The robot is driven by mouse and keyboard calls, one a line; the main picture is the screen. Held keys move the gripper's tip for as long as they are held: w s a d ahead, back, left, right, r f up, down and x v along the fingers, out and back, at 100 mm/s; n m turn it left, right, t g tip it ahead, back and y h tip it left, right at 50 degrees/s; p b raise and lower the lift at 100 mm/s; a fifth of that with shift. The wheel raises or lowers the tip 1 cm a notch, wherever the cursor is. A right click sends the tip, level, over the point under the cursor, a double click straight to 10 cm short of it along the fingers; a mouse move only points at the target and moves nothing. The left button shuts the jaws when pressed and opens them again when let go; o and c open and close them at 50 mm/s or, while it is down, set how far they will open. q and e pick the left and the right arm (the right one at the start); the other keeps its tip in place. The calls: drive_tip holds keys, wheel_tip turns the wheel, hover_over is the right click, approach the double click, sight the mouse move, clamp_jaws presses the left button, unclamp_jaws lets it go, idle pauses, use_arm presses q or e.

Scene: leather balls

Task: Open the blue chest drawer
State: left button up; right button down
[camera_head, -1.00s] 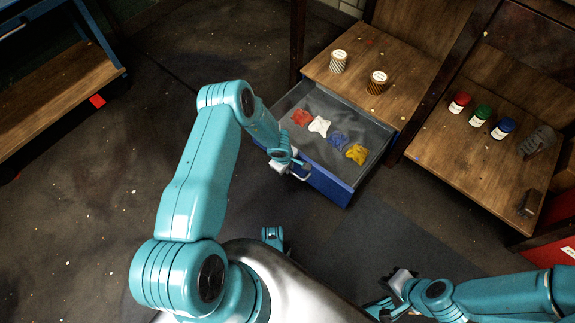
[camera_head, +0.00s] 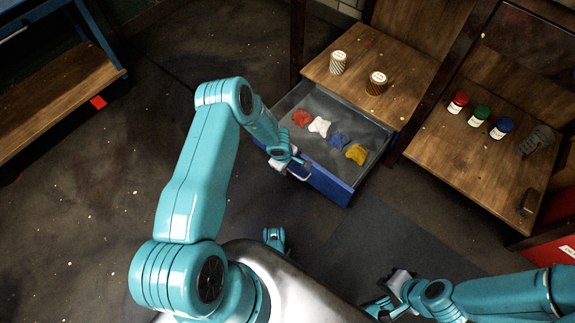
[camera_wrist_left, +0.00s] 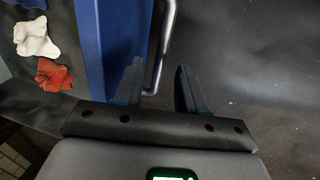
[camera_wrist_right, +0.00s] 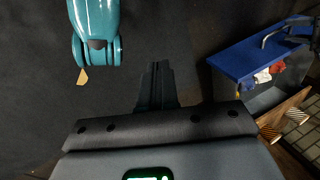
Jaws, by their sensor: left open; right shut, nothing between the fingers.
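The blue drawer (camera_head: 326,182) stands pulled out from the wooden cabinet, with its grey inside showing. Red, white, blue and yellow crumpled pieces lie in it. Its metal handle (camera_head: 301,173) is on the front face. My left gripper (camera_head: 291,164) is at the handle. In the left wrist view the handle bar (camera_wrist_left: 166,45) runs between the two open fingers (camera_wrist_left: 160,82), close to the left finger; I cannot tell whether they touch. My right gripper (camera_wrist_right: 157,68) is shut and empty, away from the drawer, low at the right in the head view.
Two striped pots (camera_head: 377,83) stand on the cabinet top. Red, green and blue jars (camera_head: 479,115) stand on the right shelf (camera_head: 450,160). A wooden bench (camera_head: 60,95) is at the far left. The dark floor before the drawer is clear.

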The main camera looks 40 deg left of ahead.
use_arm(q)
wheel_tip(320, 180, up, 14)
drive_tip(key=s+p, duration=0.2)
drive_tip(key=p, duration=0.4)
drive_tip(key=shift+s+r, duration=0.15)
drive_tip(key=shift+s, duration=0.2)
use_arm(e)
wheel_tip(320, 180, up, 6)
drive_tip(key=s+a, duration=0.1)
drive_tip(key=shift+s+a+r+n+g, duration=0.15)
drive_tip(key=shift+s+n+g, duration=0.1)
drive_tip(key=shift+n+g, duration=0.05)
use_arm(q)
drive_tip(key=shift+a, duration=0.1)
drive_tip(key=s+d+r+m+g+h, duration=0.1)
drive_tip(key=s+d+r+m+h, duration=0.15)
drive_tip(key=s+d+m, duration=0.65)
drive_tip(key=s+d+r+m+g+h, duration=0.1)
drive_tip(key=s+d+r+m, duration=0.2)
drive_tip(key=s+d+m, duration=0.5)
wheel_tip(320, 180, up, 27)
drive_tip(key=d+n+p, duration=0.1)
drive_tip(key=d+p, duration=0.1)
drive_tip(key=p, duration=2.5)
drive_tip(key=shift+s+d+f+n, duration=0.2)
drive_tip(key=shift+s+n, duration=0.2)
drive_tip(key=shift+s, duration=0.05)
use_arm(e)
wheel_tip(320, 180, up, 27)
